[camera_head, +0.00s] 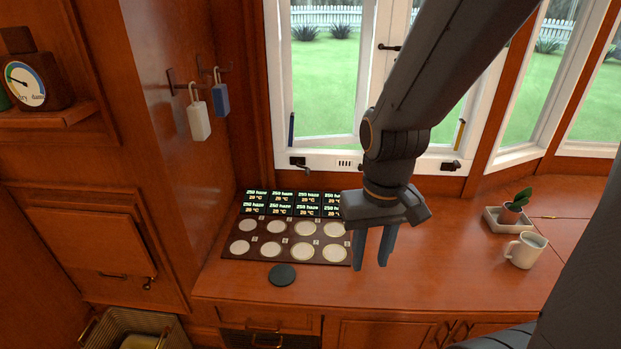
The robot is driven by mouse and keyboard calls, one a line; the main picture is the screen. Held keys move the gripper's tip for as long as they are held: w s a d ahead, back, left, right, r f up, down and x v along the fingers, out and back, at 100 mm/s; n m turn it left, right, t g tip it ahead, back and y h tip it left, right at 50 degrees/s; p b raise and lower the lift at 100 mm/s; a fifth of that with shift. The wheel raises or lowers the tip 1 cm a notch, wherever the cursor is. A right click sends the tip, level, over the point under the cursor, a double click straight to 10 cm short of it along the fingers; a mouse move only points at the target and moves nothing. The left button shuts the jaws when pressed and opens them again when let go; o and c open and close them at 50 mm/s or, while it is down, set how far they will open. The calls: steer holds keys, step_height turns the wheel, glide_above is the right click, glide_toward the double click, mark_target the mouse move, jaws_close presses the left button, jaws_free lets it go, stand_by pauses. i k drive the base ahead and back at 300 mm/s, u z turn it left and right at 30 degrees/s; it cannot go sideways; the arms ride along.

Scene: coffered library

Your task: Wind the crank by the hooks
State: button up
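Two wall hooks (188,84) stick out of the wooden side panel at the upper left. A white tag (198,121) and a blue tag (221,99) hang from them. A small dark crank (299,163) sits on the window sill to the right of the hooks. A similar dark crank (451,166) is farther right on the sill, beyond my arm. My gripper (372,265) points down over the counter, to the right of and nearer than the left crank. Its two fingers are apart, with nothing seen between them. It touches neither crank.
A dark board with pale discs and display labels (232,247) lies on the counter (430,268) left of my gripper. A black disc (282,275) lies before it. A white mug (525,250) and a potted plant (515,206) stand at right. The counter between is clear.

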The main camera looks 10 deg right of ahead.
mark_target(308, 169)
steer(key=k, duration=0.4)
steer(key=u, duration=1.9)
steer(key=i, duration=1.05)
steer(key=z, duration=1.85)
